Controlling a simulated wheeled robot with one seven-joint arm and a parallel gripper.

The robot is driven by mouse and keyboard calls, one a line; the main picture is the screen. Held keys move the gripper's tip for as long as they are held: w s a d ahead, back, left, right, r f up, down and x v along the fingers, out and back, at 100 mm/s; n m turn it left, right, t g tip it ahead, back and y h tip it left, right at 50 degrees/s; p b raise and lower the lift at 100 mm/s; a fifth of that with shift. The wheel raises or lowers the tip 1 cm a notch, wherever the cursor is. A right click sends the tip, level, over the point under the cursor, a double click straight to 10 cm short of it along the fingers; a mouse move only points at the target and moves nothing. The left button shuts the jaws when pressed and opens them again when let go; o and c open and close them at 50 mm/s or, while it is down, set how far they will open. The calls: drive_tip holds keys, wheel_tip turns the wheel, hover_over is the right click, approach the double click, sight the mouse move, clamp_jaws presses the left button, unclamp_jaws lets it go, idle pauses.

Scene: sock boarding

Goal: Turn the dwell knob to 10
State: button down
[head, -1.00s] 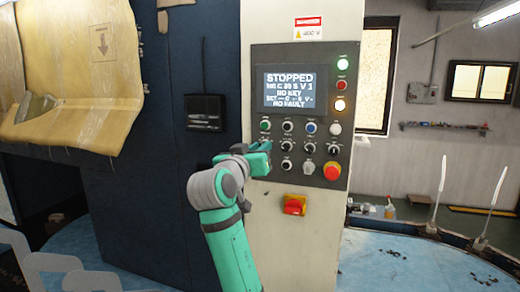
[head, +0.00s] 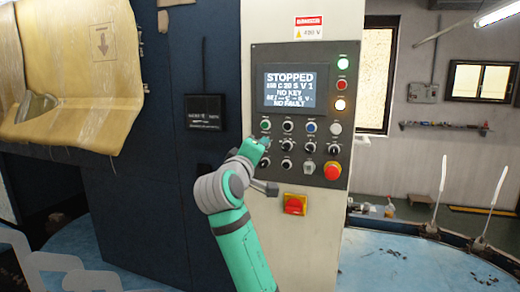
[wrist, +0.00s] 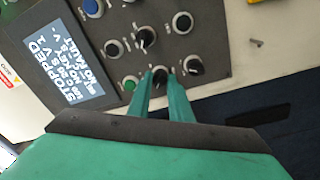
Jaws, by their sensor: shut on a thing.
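The control panel (head: 345,120) is on the pale cabinet, with a display (head: 290,88) reading STOPPED, a line that looks like 180 C 20 S V 1, NO KEY and NO FAULT. My gripper (wrist: 161,82) is at the panel's left column, with its two fingers on either side of a small black knob (wrist: 160,75) and closed on it. In the wrist view this knob lies between the green button (wrist: 130,84) and another black knob (wrist: 193,67). Its label is too small to read. In the head view my gripper (head: 262,142) covers it.
Other knobs and buttons sit close to the right of my gripper, including a black pointer knob (head: 334,149). A red emergency stop (head: 332,171) is at lower right and a red-and-yellow switch (head: 295,204) below the panel. A dark box (head: 203,113) hangs at left.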

drive_tip(key=shift+n, duration=1.3)
drive_tip(key=c, duration=1.6)
unclamp_jaws()
drive_tip(key=v, duration=1)
drive_tip(key=shift+s, duration=0.4)
drive_tip(key=shift+a, duration=0.1)
